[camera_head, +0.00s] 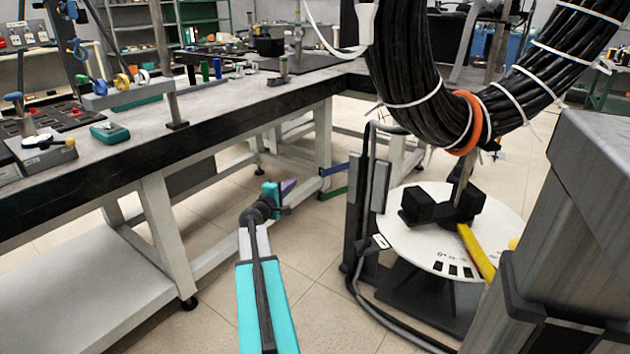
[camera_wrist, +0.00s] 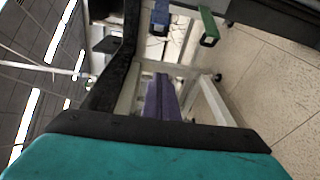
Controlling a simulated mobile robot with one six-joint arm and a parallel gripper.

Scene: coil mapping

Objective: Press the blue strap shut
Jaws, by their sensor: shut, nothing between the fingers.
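The blue strap (camera_head: 334,169) sticks out to the left from the dark upright of the coil stand (camera_head: 353,200) in the head view. It shows at the top of the wrist view as a blue strip (camera_wrist: 160,17). A green strap (camera_head: 332,193) sticks out just below it and also shows in the wrist view (camera_wrist: 208,28). My gripper (camera_head: 289,187), with purple fingers, is left of the straps in the head view, apart from both. Its fingers (camera_wrist: 160,98) are shut and empty in the wrist view, pointing toward the straps.
A long workbench (camera_head: 200,120) with tools runs along the left and back. A thick black cable coil (camera_head: 410,75) with an orange band (camera_head: 470,122) hangs over a round white plate (camera_head: 505,215). A grey block (camera_head: 590,170) stands at the right. Tiled floor lies open between bench and stand.

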